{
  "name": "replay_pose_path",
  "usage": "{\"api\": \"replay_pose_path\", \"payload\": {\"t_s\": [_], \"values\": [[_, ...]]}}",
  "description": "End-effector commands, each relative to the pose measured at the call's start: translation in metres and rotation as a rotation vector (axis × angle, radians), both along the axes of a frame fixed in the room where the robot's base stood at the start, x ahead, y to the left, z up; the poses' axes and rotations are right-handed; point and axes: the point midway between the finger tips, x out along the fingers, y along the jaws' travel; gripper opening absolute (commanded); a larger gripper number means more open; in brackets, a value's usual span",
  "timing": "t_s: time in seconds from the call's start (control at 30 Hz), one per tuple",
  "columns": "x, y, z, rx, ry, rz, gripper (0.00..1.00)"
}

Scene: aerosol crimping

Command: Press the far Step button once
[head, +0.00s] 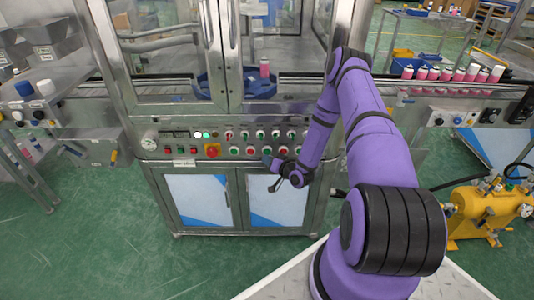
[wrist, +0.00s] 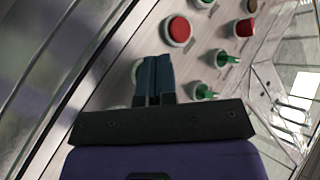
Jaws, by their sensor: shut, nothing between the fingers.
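The control panel (head: 180,147) on the machine front carries two rows of small buttons and knobs. Their labels are too small to read, so I cannot tell which one is the far Step button. My gripper (head: 268,154) is at the right part of the lower row, close to the panel. In the wrist view my gripper (wrist: 157,62) has its blue fingers shut together and empty, pointing at the panel. A pale-ringed button (wrist: 136,70) is partly hidden behind the fingers. I cannot tell whether they touch it.
A red button (wrist: 179,29) lies just beyond the fingertips, with green knobs (wrist: 228,59) to the right. A red emergency-stop button (head: 212,151) is on the panel's left part. Pink cans (head: 446,74) stand on the conveyor at right. A yellow pump unit (head: 480,212) stands on the floor.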

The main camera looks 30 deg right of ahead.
Motion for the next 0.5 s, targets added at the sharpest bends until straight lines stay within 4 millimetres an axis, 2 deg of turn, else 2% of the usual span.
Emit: {"api": "replay_pose_path", "payload": {"t_s": [0.2,0.5], "values": [[-0.002,0.002,0.0,0.001,0.001,0.0,0.0],[-0.022,0.015,0.0,0.001,0.001,0.0,0.0]]}}
